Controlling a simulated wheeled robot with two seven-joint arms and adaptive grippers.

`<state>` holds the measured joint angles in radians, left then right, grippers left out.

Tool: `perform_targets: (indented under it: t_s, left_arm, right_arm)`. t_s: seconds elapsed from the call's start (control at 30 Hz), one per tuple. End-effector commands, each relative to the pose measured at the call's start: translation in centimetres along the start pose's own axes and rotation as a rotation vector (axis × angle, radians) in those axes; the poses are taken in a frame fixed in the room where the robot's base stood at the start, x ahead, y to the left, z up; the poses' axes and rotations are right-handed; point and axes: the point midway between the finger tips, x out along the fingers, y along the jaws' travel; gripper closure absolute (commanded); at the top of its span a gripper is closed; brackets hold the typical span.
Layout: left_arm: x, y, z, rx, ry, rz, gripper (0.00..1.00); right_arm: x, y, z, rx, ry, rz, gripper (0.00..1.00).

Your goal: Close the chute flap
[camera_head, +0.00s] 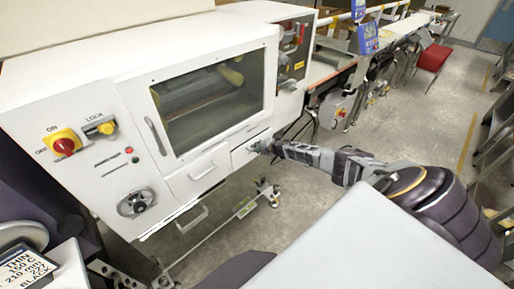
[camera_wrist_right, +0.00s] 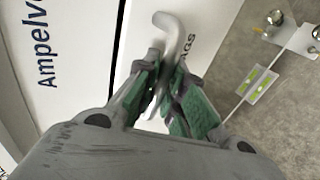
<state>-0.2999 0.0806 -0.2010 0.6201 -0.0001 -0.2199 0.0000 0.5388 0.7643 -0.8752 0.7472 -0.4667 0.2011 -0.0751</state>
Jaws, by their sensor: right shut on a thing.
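My right gripper (camera_head: 262,145) is at the lower right front of the white machine, by a small white panel (camera_head: 240,157) below the window. I take this panel for the chute flap. In the right wrist view my right gripper (camera_wrist_right: 165,95) has green pads shut on a grey curved handle (camera_wrist_right: 169,22). The handle stands out from a white surface (camera_wrist_right: 130,35) with partly hidden dark lettering. The fingers hide the handle's lower part. I cannot tell how far the flap stands open. My left gripper is not in view.
A windowed door (camera_head: 215,100) with a grey handle is above the panel. A yellow and red switch (camera_head: 62,143) is at the left. A pale flat surface (camera_head: 350,245) fills the lower right. Open floor (camera_head: 410,130) lies to the right.

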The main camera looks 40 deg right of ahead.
Motion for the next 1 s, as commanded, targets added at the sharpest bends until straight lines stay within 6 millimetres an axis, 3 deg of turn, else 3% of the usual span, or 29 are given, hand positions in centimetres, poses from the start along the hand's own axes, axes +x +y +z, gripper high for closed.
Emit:
perform_targets:
  t_s: [0.17,0.2,0.27,1.0]
  left_arm:
    - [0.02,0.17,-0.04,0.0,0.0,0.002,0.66]
    - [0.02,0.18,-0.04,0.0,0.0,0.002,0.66]
    - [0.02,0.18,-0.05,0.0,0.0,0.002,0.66]
    - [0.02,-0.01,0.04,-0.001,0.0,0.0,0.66]
  right_arm:
    - [0.04,0.29,-0.03,-0.003,0.0,0.004,1.0]
    - [0.04,0.3,-0.03,-0.003,0.0,0.004,0.85]
    - [0.04,0.3,-0.03,-0.002,0.0,0.004,0.79]
    - [-0.72,0.11,0.12,0.0,-0.001,0.003,0.79]
